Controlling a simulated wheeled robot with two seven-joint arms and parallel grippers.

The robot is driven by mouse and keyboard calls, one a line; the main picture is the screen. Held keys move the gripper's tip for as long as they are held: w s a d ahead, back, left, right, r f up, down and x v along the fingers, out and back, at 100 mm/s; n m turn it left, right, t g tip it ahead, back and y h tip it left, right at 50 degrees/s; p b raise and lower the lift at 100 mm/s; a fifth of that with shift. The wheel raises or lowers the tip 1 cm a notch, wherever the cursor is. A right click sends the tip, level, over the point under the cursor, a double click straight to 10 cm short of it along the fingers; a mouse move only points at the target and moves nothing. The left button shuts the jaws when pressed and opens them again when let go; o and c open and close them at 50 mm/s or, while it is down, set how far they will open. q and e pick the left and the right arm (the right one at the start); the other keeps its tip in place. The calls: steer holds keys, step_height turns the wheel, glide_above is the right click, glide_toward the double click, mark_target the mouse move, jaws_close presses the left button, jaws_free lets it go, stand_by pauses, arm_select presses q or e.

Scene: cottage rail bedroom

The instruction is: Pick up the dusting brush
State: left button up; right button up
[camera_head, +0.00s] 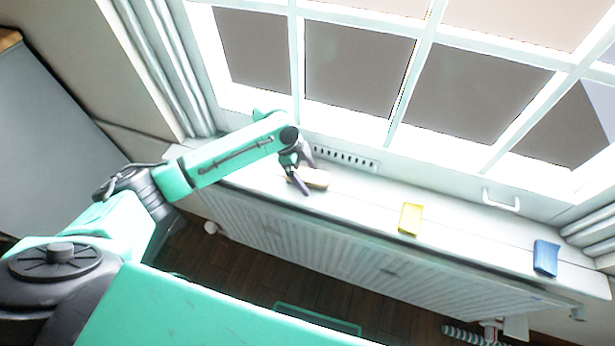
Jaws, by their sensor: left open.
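A small tan object (317,179), which looks like the dusting brush, lies on the white window sill (365,197). My left gripper (300,178) reaches over the sill from the left and is open. Its dark fingers are at the left end of the tan object and partly cover it. I cannot tell whether they touch it or whether it lies between them. The brush's full shape is hidden by the gripper. My right gripper is not in view.
A yellow block (410,218) and a blue block (545,257) lie farther right on the sill. A white handle (501,200) is on the window frame. A white radiator (350,255) stands below the sill. The sill between the tan object and the yellow block is clear.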

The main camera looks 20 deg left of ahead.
mark_target(307, 174)
arm_select(q)
jaws_close()
steer(key=shift+r, duration=0.1)
step_height(307, 174, up, 20)
steer(key=b, duration=0.3)
steer(key=shift+r, duration=0.2)
